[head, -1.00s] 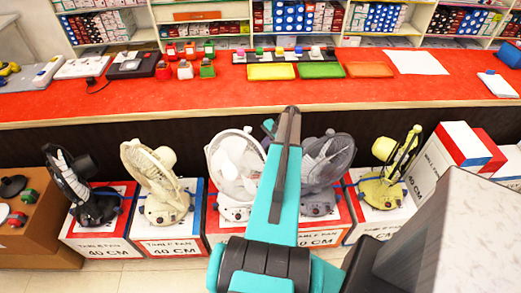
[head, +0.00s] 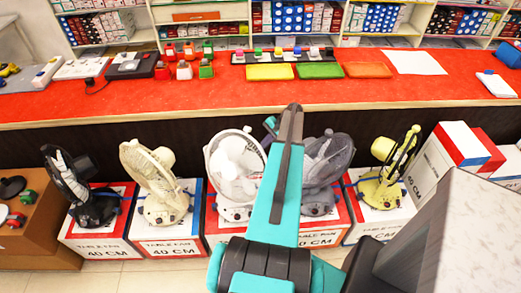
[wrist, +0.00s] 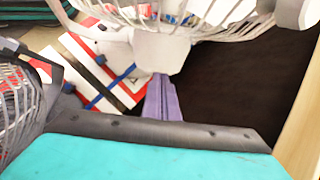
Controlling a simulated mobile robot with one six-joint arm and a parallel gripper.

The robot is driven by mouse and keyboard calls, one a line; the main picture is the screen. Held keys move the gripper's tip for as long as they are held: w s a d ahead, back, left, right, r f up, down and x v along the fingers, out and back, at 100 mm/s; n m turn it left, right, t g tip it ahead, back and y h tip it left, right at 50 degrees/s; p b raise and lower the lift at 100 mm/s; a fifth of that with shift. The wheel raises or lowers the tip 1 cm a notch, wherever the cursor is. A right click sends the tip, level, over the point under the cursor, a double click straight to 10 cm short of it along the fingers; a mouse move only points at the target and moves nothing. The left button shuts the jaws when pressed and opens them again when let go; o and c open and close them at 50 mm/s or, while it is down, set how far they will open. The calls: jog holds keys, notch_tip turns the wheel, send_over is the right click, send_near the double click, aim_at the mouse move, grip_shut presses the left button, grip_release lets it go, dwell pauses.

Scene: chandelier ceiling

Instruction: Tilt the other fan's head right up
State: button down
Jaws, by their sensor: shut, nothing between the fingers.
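Five table fans stand in a row on boxes: a black fan (head: 68,182), a cream fan (head: 150,178), a white fan (head: 233,172), a grey fan (head: 326,170) and a yellow-green fan (head: 396,165). The frames do not show which one is meant. My gripper (wrist: 161,80) shows in the wrist view as narrow purple fingers, shut and empty. Its tips are at the underside of the white fan's head and neck (wrist: 160,48); I cannot tell if they touch. The grey fan's cage (wrist: 18,112) is at the left there. In the head view my arm hides the gripper and parts of the white and grey fans.
A red counter (head: 180,98) runs behind the fans, with trays and small items on it. Fan boxes (head: 165,248) with blue straps stand under the fans. A brown box (head: 38,243) is at left, and stacked boxes (head: 455,160) at right. Gaps between fans are narrow.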

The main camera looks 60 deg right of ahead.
jog(key=b+v, duration=0.3)
jog(key=v, duration=0.8)
jog(key=shift+d, duration=0.45)
jog(key=shift+r, duration=0.1)
